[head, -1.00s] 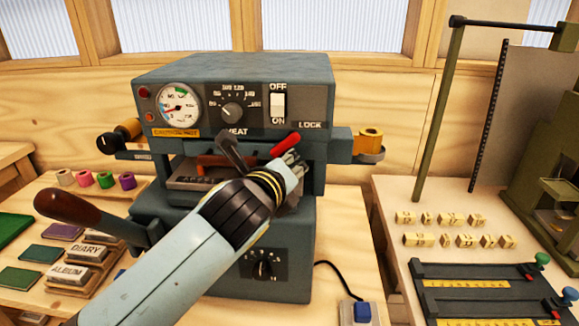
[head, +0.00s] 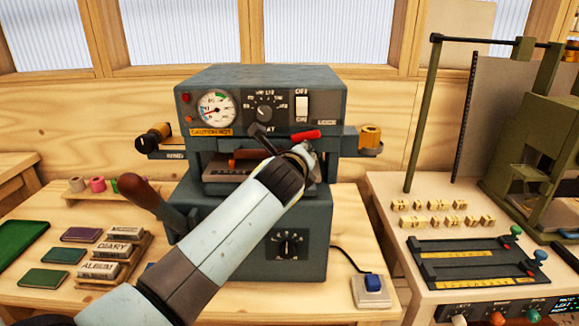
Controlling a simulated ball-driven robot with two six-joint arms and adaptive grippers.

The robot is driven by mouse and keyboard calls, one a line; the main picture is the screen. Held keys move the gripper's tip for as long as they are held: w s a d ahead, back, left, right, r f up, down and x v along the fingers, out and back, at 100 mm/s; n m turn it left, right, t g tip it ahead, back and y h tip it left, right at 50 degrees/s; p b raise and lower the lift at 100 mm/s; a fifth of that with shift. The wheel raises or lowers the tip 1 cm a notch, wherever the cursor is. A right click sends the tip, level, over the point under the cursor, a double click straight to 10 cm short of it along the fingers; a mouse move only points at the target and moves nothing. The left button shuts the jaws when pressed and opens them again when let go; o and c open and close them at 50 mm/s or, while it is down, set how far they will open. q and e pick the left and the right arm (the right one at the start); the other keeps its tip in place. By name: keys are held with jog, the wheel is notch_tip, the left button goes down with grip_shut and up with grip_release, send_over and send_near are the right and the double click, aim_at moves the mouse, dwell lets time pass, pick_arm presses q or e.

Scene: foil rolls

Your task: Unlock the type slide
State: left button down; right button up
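The grey foil press (head: 262,85) stands on the table in the head view. Its red lock lever (head: 306,134) sits at the front right, under a label that is hard to read now, and lies nearly level. My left gripper (head: 305,152) is just below the lever, its fingers small and partly hidden by its own wrist. I cannot tell whether they touch the lever or are closed. A dark slide-like plate (head: 222,176) shows in the press opening, partly hidden by my arm. My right gripper is not in view.
A long lever with a brown grip (head: 139,190) sticks out at the press's left. Foil rolls (head: 97,185) and title blocks (head: 112,249) lie on the left. A blue switch (head: 373,283) is at the front right. Type blocks (head: 438,204) lie on the right table.

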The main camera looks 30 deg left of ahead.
pick_arm(q)
jog(key=shift+s+a+r, duration=0.1)
jog(key=shift+s+r, duration=0.1)
jog(key=shift+w+f, duration=0.35)
jog(key=shift+w, duration=0.15)
jog(key=shift+s+d, duration=0.2)
jog(key=v, duration=1.2)
jog(key=shift+s+a+r, duration=0.15)
jog(key=shift+s+r, duration=0.05)
jog(key=shift+r, duration=0.05)
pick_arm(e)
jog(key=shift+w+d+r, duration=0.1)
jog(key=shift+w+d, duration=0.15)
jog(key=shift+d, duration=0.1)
